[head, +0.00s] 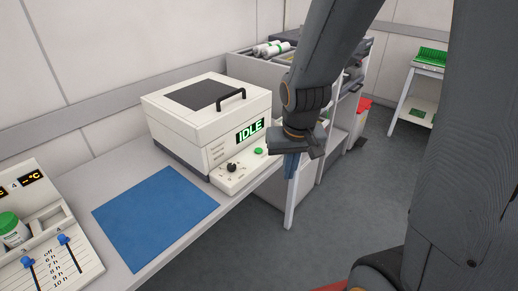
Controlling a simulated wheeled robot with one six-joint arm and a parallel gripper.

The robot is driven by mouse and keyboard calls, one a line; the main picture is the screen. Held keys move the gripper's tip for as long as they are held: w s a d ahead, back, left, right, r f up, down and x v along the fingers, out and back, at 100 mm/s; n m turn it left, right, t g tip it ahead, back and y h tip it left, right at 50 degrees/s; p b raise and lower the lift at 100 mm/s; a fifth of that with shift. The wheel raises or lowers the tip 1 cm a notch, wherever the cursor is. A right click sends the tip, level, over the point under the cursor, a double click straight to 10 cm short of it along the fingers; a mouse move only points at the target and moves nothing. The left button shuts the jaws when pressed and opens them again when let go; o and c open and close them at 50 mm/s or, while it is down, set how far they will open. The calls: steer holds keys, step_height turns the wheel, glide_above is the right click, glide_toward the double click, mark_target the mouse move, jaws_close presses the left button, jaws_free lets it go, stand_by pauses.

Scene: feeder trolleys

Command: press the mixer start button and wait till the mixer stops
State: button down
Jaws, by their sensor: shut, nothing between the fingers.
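The mixer (205,125) is a white box with a dark panel and a black handle on its lid, standing on the grey bench. Its lid is down and its green display (250,130) reads IDLE. A green button (258,151) sits on its front ledge, right of a black knob (231,167). My gripper (291,176) is shut and empty, pointing down to the right of the button and apart from it, near the bench edge. My arm hides part of the shelving behind.
A blue mat (155,217) lies on the bench before the mixer. A white unit with blue sliders (63,240) and a green-capped jar (12,229) stand at left. Shelving with white rolls (270,48) is behind; a small table (424,83) stands far right. Grey floor is open.

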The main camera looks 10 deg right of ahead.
steer(key=w+d+m+t+p, duration=0.1)
steer(key=w+m+t+p, duration=0.2)
steer(key=w, duration=1.2)
steer(key=m+t+y+p, duration=0.2)
steer(key=t+p, duration=0.2)
glide_above(260, 151)
steer(key=shift+s+f, duration=0.2)
steer(key=shift+f, duration=0.55)
step_height(260, 151, down, 8)
steer(key=b, duration=0.7)
steer(key=shift+f+b, duration=0.35)
steer(key=shift+f, duration=0.05)
steer(key=shift+f, duration=0.15)
steer(key=shift+f, duration=0.3)
